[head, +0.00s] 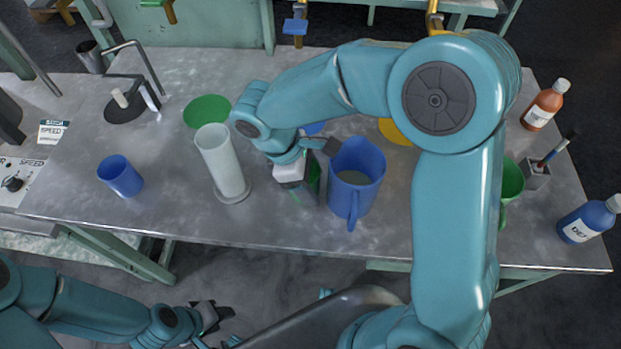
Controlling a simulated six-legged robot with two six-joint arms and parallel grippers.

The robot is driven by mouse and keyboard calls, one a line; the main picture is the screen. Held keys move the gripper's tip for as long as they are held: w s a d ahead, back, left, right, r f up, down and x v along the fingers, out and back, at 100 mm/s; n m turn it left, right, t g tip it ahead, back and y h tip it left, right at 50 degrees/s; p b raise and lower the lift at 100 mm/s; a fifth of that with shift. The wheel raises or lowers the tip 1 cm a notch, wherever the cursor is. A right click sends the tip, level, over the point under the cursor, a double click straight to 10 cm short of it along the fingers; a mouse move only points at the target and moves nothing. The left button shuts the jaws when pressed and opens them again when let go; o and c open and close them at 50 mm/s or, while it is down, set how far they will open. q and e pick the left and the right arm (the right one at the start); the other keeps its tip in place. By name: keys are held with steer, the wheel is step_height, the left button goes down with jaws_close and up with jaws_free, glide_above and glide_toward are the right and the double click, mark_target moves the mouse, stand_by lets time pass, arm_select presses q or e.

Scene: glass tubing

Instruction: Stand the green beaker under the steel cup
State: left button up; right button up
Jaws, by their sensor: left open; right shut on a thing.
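A dark grey steel cup (90,57) is at the far left of the bench, beside a bent metal rod. My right gripper (311,182) is low over the middle of the bench, just left of a blue jug (357,176). It is shut on a green thing (316,172), which looks like the green beaker. Most of it is hidden by the gripper, so I cannot tell whether it touches the bench. Another green vessel with a handle (513,181) stands at the right, partly hidden behind my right arm. My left gripper (212,318) is open and empty, in front of the bench.
A frosted cylinder (220,163) stands left of my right gripper, with a blue cup (120,176) further left. A green disc (207,111) lies behind the cylinder. A dark round base (125,112) stands near the bent rod. Bottles (545,105) are at the right.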

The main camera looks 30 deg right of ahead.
steer(key=shift+f, duration=0.2)
steer(key=o, duration=1.1)
steer(key=shift+c, duration=0.2)
steer(key=shift+r, duration=0.15)
